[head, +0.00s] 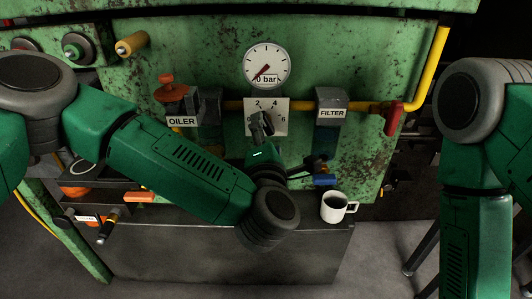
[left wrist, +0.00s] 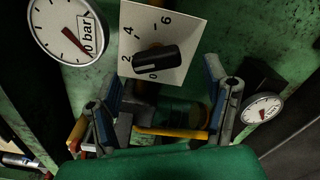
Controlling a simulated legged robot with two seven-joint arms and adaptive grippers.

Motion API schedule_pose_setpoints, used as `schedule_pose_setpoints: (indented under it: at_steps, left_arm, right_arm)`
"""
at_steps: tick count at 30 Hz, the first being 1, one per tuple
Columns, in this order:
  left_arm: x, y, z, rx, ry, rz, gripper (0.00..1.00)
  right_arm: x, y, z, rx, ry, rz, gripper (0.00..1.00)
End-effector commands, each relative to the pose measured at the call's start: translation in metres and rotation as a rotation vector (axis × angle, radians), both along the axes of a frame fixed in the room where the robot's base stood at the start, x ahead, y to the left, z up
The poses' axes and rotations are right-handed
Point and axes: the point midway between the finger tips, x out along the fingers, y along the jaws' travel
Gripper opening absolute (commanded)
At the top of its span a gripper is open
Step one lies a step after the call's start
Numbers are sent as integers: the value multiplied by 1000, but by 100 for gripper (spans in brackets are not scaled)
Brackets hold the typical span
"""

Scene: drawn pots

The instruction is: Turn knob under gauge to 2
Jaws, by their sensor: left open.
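The round white gauge (head: 267,66) is on the green panel, its red needle pointing to the lower left. Below it is a white square dial plate (head: 281,126) marked 0, 2, 4, 6. My left gripper (head: 261,126) is in front of the plate and hides most of the knob in the head view. In the left wrist view, the black bar-shaped knob (left wrist: 158,60) lies across the plate (left wrist: 187,38), one end near the 2. My left gripper (left wrist: 166,95) is open, its fingers spread below the knob and apart from it. My right gripper is out of view.
A yellow pipe (head: 360,106) runs beside the plate, with the OILER (head: 181,121) to the left and FILTER (head: 331,113) to the right. A red valve handle (head: 393,119) and white mug (head: 337,208) are further right. Another gauge (left wrist: 261,108) shows in the left wrist view.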

Motion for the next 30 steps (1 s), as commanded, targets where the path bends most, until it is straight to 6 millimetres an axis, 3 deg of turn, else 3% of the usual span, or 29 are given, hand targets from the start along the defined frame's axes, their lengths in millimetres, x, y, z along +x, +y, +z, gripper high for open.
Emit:
schedule_pose_setpoints:
  at_steps: [6, 12, 27, 30]
  left_arm:
    - [-47, 0, -2, 0, 6, -3, 69]
    - [-71, 1, -3, 0, 5, 0, 69]
    - [-76, 2, -3, 1, 4, 0, 69]
    - [-78, 0, -12, 45, 21, -30, 69]
  right_arm:
    - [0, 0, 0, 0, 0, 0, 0]
    - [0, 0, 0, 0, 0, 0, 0]
    - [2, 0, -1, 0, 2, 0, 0]
    - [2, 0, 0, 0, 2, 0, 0]
